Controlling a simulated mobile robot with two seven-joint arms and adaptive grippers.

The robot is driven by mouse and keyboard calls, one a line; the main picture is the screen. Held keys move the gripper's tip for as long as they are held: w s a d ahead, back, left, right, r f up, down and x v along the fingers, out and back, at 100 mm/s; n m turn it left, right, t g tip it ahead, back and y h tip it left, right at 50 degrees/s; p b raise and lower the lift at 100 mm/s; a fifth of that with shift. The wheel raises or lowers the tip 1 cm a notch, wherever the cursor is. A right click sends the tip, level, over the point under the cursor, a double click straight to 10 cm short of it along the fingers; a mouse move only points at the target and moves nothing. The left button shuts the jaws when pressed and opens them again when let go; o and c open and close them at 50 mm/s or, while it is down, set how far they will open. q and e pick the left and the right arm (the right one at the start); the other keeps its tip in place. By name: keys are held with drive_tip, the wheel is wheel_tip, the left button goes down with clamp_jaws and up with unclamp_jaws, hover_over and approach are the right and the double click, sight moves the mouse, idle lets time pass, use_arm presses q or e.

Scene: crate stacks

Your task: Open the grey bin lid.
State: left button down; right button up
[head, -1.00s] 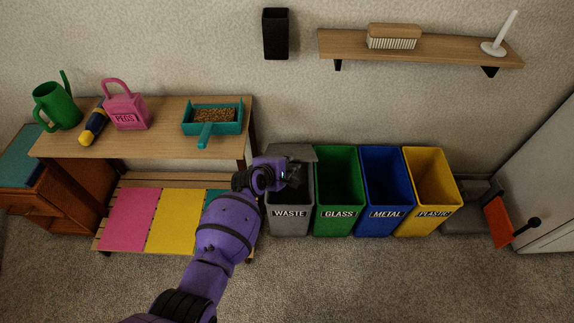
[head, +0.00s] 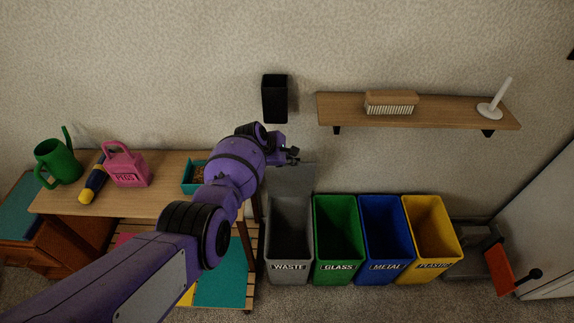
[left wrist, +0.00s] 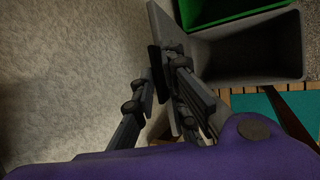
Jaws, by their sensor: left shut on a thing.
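The grey bin (head: 288,256), labelled WASTE, stands at the left end of the bin row, and its dark inside shows. Its grey lid (head: 292,180) is swung up and stands roughly upright at the back of the bin. My left gripper (head: 293,155) is shut on the lid near its top left edge. In the left wrist view the lid (left wrist: 167,28) runs up to the fingers (left wrist: 164,72), beside the bin opening. My arm hides part of the table behind it. My right gripper is not in view.
Green (head: 338,255), blue (head: 385,250) and yellow bins (head: 430,240) stand open to the right. A wooden table (head: 110,200) is at the left. A black wall holder (head: 275,98) hangs above the lid, and a shelf (head: 350,118) is to its right.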

use_arm(q)
drive_tip(key=shift+w, duration=0.5)
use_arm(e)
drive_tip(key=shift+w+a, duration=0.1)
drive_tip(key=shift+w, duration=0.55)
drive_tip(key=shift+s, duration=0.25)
use_arm(q)
drive_tip(key=c, duration=2)
unclamp_jaws()
drive_tip(key=shift+o, duration=0.4)
drive_tip(key=shift+a+r, duration=0.1)
drive_tip(key=shift+r, duration=0.1)
drive_tip(key=v, duration=1.1)
drive_tip(key=shift+s+r, duration=0.2)
drive_tip(key=shift+s, duration=0.05)
drive_tip(key=shift+a, duration=0.1)
